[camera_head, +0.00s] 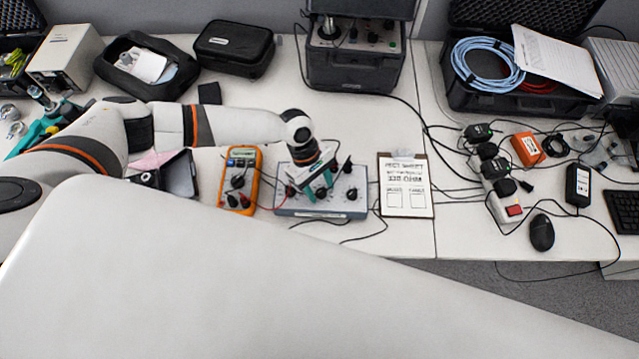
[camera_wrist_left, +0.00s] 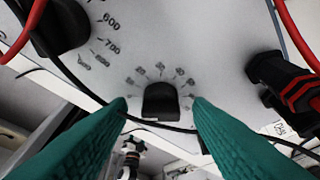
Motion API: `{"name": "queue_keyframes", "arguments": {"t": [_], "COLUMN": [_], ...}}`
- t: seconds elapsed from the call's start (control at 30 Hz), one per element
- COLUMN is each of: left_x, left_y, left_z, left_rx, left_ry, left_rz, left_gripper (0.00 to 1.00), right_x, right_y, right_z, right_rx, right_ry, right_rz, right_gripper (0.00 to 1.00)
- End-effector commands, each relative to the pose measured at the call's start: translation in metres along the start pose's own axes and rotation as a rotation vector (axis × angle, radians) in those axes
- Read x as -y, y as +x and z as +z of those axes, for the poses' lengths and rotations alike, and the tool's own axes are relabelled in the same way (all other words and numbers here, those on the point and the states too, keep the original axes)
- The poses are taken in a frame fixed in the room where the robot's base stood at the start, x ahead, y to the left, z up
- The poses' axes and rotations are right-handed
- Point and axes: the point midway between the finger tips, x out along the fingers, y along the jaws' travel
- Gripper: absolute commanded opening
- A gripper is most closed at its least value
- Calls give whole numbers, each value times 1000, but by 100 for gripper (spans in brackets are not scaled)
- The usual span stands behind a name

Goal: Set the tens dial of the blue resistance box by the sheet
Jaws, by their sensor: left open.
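The blue resistance box (camera_head: 350,205) lies on the bench in the head view, with black dials and a pale top face. My left gripper (camera_head: 319,184) is above it, pointing down, open and empty. A larger dial (camera_wrist_left: 62,25) marked 600 and 700 shows at upper left. My right gripper is not visible.
An orange multimeter (camera_head: 239,180) is close left of the box, with a red lead between them. Black-and-red terminals (camera_wrist_left: 285,82) are right of the knob. Loose black cables lie around the box. A power strip (camera_head: 498,190) is farther right.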

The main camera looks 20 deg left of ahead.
Motion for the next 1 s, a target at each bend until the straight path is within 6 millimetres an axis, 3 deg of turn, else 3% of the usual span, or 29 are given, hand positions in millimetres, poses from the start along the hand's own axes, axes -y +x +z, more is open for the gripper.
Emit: {"name": "queue_keyframes", "arguments": {"t": [0.2, 0.5, 1.0], "left_x": [0, 0, 1], "left_y": [0, 0, 0], "left_z": [0, 0, -2], "left_rx": [0, 0, -2], "left_ry": [1, 1, 142], "left_rz": [0, 0, 60], "left_gripper": [46, 3, 2], "right_x": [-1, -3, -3], "right_y": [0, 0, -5], "right_z": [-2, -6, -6], "right_rx": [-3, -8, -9], "right_ry": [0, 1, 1], "right_rz": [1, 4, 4], "right_gripper": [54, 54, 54]}}
